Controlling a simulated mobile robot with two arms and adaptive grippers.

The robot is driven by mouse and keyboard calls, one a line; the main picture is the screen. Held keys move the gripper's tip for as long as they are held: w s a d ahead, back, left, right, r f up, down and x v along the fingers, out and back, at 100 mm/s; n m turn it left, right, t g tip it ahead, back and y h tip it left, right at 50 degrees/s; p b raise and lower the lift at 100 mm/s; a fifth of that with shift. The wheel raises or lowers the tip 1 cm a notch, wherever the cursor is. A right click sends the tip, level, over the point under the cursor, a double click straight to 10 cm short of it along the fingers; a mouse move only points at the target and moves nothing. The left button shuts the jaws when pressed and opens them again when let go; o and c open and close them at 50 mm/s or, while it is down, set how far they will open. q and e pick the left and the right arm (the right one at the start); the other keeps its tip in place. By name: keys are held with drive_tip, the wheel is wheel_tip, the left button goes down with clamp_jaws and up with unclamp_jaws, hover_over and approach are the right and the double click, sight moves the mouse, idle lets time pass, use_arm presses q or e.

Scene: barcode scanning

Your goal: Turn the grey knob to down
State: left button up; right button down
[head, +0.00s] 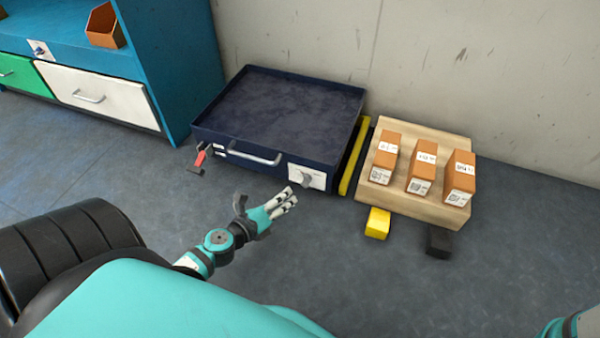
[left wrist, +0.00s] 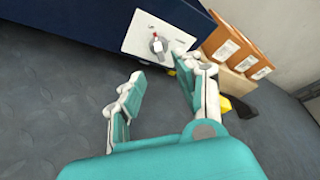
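The grey knob (head: 305,179) sits on a white panel (head: 316,181) at the right of the dark blue bin's front. In the left wrist view the knob (left wrist: 158,45) shows on the panel (left wrist: 140,38), beyond my fingers. My left gripper (head: 290,199) is just in front of and a little below the knob, apart from it. In the left wrist view its fingers (left wrist: 160,88) are spread apart with nothing between them. My right gripper is not in view; only part of the right arm shows at the bottom right.
The dark blue bin (head: 272,158) has a front handle and a red lever (head: 200,158) at its left. A wooden rack (head: 410,203) with orange boxes (head: 422,172) stands to the right, with yellow (head: 378,223) and black (head: 439,242) blocks before it. Floor in front is clear.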

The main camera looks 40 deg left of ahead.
sight(302, 184)
use_arm(q)
drive_tip(key=x, duration=0.8)
drive_tip(key=shift+w+f, duration=0.1)
drive_tip(key=shift+w, duration=0.1)
clamp_jaws()
